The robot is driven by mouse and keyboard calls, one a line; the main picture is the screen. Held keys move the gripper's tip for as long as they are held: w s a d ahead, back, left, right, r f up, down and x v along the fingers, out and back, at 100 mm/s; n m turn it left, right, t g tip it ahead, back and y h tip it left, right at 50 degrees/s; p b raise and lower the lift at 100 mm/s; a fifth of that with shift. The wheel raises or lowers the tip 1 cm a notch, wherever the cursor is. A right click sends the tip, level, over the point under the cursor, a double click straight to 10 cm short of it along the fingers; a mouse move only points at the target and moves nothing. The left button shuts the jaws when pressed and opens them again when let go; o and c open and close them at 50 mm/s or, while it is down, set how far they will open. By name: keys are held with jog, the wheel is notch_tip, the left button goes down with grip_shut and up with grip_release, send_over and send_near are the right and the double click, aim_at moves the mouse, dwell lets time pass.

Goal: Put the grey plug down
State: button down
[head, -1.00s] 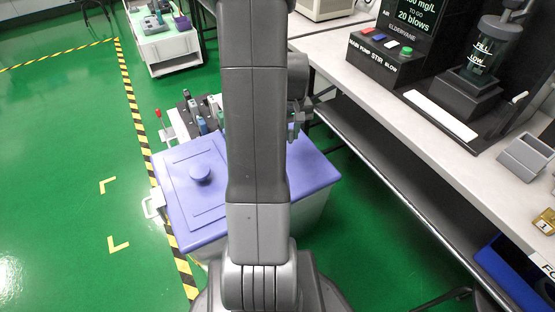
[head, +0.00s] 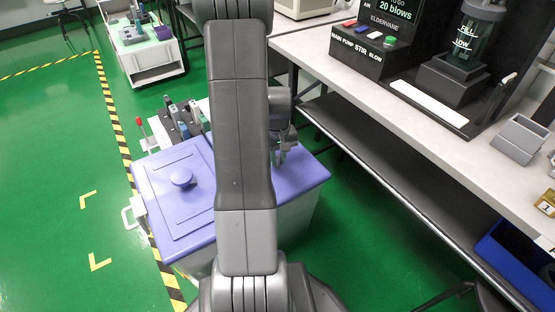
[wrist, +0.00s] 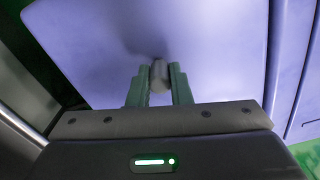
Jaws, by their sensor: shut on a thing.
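My gripper (wrist: 160,88) is shut on the grey plug (wrist: 158,74), a small grey cylinder between two green fingers in the wrist view. A smooth purple lid surface fills the area beyond it, with a soft shadow near the plug. I cannot tell whether the plug touches the lid. In the head view my gripper (head: 282,150) points down over the right part of the purple lid (head: 301,176), beside my arm. The plug cannot be made out clearly there.
The lid's left part has a raised panel and a round knob (head: 182,178). Several handheld testers (head: 184,120) stand behind it. A grey bench (head: 350,75) with a pump rig runs along the right. A small white cart (head: 145,55) stands at the back left.

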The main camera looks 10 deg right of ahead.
jog(key=shift+r, duration=0.1)
jog(key=c, duration=1.3)
grip_release()
